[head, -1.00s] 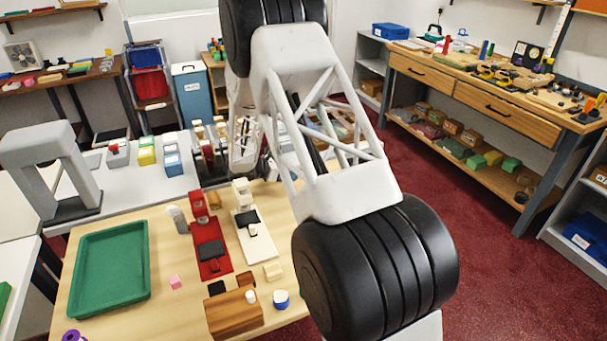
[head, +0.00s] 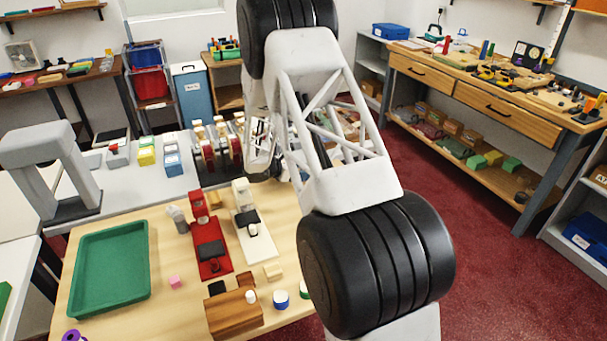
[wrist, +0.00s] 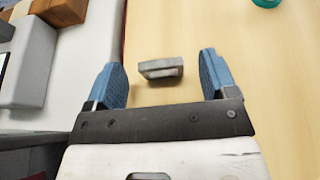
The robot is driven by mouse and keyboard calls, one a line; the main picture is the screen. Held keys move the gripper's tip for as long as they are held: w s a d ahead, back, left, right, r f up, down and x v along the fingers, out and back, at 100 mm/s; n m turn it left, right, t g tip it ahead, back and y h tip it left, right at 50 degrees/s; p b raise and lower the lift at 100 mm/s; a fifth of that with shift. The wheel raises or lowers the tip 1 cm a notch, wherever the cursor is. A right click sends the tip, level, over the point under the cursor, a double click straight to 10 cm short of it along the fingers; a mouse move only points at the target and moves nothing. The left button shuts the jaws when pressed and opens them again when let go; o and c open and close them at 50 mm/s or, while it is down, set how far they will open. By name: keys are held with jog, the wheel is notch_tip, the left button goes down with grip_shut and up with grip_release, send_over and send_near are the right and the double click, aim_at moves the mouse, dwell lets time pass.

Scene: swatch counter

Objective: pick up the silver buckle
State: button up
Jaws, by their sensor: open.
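The silver buckle (wrist: 161,68) is a small grey rectangular frame on the light wood tabletop in the wrist view. My gripper (wrist: 161,62) is open, with one blue finger on each side of the buckle in the picture and gaps on both sides. Neither finger touches it. How far the fingertips are above the table is hard to tell. In the head view my arm covers the area around the gripper, and I cannot make out the buckle or the fingers there.
A green tray (head: 78,276), a red stand (head: 211,247), a white stand (head: 262,250) and a wooden block (head: 236,322) stand on the wood table. In the wrist view, grey and brown blocks lie at left, and a teal item (wrist: 267,3) sits at top right. Bare wood lies right of the buckle.

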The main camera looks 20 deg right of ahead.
jog(key=shift+x, duration=1.05)
jog(key=shift+c, duration=0.4)
jog(key=c, duration=0.9)
jog(key=shift+r, duration=0.1)
jog(key=shift+r, duration=4.9)
